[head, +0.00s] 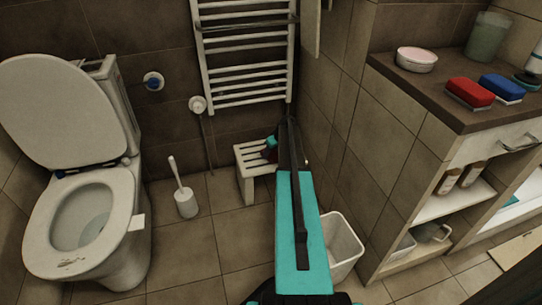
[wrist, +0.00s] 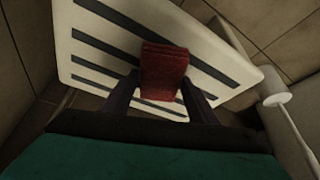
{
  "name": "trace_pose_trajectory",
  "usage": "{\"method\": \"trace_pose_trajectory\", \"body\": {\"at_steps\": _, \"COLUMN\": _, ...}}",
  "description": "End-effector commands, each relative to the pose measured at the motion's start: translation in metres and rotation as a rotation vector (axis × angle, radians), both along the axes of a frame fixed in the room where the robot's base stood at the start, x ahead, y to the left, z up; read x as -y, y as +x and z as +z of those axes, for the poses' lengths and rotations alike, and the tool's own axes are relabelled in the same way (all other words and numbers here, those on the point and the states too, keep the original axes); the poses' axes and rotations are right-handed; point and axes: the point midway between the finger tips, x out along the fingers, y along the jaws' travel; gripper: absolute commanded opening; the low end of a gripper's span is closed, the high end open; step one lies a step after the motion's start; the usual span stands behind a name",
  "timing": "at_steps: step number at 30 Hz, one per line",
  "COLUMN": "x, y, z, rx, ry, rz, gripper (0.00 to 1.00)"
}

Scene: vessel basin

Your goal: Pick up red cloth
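The red cloth (wrist: 163,72) shows in the wrist view as a folded block over the white slatted stool (wrist: 95,50). My gripper (wrist: 161,84) has one dark finger on each side of the cloth, with the tips close to its side edges. I cannot tell whether the fingers press on it or whether the cloth rests on the stool. In the head view the stool (head: 247,172) stands by the back wall, and my arm hides most of the gripper and the cloth.
A toilet brush (head: 185,200) stands left of the stool, with the toilet (head: 100,215) beyond it. A white bin (head: 343,245) is right of my arm. A counter (head: 440,92) at the right holds red and blue sponges. A towel radiator (head: 245,85) hangs above the stool.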

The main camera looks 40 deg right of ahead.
Motion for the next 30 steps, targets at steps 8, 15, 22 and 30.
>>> {"method": "trace_pose_trajectory", "body": {"at_steps": 8, "x": 0.000, "y": 0.000, "z": 0.000, "rx": 0.000, "ry": 0.000, "rz": 0.000, "gripper": 0.26}}
{"method": "trace_pose_trajectory", "body": {"at_steps": 15, "x": 0.000, "y": 0.000, "z": 0.003, "rx": 0.000, "ry": 0.000, "rz": 0.000, "gripper": 0.26}}
{"method": "trace_pose_trajectory", "body": {"at_steps": 22, "x": 0.000, "y": 0.000, "z": 0.024, "rx": 0.001, "ry": 0.000, "rz": 0.000, "gripper": 0.26}}
{"method": "trace_pose_trajectory", "body": {"at_steps": 30, "x": -0.010, "y": -0.017, "z": 0.044, "rx": -0.001, "ry": 0.001, "rz": -0.001, "gripper": 0.26}}
